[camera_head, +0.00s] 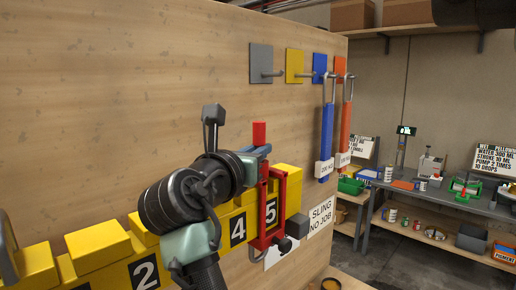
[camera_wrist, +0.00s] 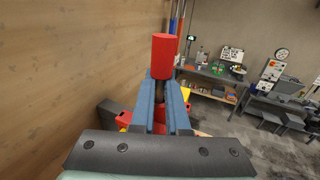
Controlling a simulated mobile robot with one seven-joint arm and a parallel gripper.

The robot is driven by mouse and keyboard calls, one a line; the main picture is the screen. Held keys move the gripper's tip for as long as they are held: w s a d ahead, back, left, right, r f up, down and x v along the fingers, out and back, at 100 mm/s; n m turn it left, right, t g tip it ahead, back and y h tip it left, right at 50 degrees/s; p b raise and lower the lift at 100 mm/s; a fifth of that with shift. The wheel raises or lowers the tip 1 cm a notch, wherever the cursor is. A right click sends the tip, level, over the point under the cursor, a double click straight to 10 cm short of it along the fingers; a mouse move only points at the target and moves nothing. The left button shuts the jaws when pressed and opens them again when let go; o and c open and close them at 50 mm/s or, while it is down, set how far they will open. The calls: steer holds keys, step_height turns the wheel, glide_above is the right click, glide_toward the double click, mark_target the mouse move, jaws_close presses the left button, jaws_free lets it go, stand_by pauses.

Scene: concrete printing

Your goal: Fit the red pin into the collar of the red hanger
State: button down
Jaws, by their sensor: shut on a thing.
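The red pin (camera_head: 259,134) stands upright with its thick red head above my gripper (camera_head: 262,152). In the wrist view the red head (camera_wrist: 163,57) rises over my blue-grey fingers (camera_wrist: 161,104), which are shut on its darker shank. The red hanger (camera_head: 282,205) is a red frame on the yellow block numbered 5, directly below my gripper. Red parts of it show under the fingers in the wrist view (camera_wrist: 160,129). The collar and the pin's lower end are hidden, so I cannot tell whether they touch.
The yellow numbered blocks (camera_head: 99,246) run along the wooden wall (camera_head: 120,140) close beside my arm. Blue (camera_head: 327,130) and orange (camera_head: 346,128) hangers hang from wall hooks to the right. A "SLING NO JOB" sign (camera_head: 320,216) is right of the red hanger. Cluttered benches stand farther right.

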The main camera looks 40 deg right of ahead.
steer(key=shift+f+b, duration=0.3)
steer(key=shift+f, duration=0.45)
steer(key=c, duration=0.8)
jaws_free()
steer(key=shift+f, duration=0.15)
steer(key=shift+c, duration=0.2)
steer(key=shift+f, duration=0.15)
steer(key=shift+s+a+b, duration=0.1)
steer(key=shift+a+b, duration=0.2)
steer(key=b+v, duration=0.5)
steer(key=v, duration=0.7)
steer(key=shift+a+r+b, duration=0.25)
steer(key=shift+r+b, duration=0.1)
steer(key=shift+r, duration=0.05)
steer(key=shift+s+d, duration=0.1)
